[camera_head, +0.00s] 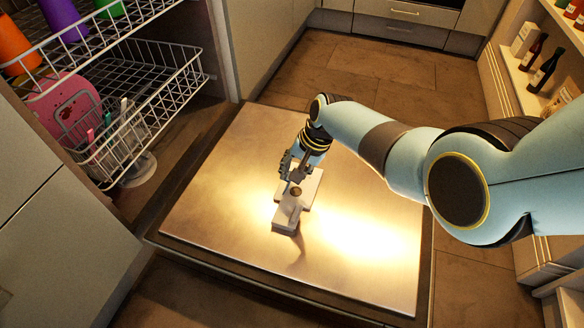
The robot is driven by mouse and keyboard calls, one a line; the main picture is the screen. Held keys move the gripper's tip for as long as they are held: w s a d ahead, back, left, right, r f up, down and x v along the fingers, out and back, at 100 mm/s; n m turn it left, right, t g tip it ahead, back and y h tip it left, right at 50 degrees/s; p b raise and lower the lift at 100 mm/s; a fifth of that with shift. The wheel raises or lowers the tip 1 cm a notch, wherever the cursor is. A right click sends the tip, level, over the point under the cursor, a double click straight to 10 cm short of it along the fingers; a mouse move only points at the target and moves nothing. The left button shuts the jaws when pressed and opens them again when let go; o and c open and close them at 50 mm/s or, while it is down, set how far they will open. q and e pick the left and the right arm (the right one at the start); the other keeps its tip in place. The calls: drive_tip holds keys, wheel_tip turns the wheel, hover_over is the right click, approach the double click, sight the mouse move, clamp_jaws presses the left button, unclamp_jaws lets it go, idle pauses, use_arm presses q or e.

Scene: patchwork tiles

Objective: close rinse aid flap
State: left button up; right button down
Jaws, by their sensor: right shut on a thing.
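The open dishwasher door (225,200) lies flat as a shiny metal panel. A pale grey dispenser (313,190) sits in the middle of it. The rinse aid flap (287,214) shows as a small pale piece at the near end of the dispenser; its exact angle is hard to tell. My right gripper (293,188) reaches in from the right, over the dispenser, and is shut on the flap's upper part. The fingers hide part of the flap and dispenser. A small brownish round spot shows at the fingertips. My left gripper is not in view.
The pulled-out lower rack (160,85) at the left holds a pink board (62,108) and utensils. Colourful cups stand in the upper rack (75,32). Shelves with bottles (545,72) stand at the right. The door around the dispenser is clear.

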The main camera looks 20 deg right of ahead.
drive_tip(key=c, duration=1.4)
unclamp_jaws()
drive_tip(key=shift+o, duration=0.2)
drive_tip(key=shift+r, duration=0.1)
drive_tip(key=v, duration=1.1)
drive_tip(key=shift+d+r, duration=0.15)
drive_tip(key=shift+r, duration=0.2)
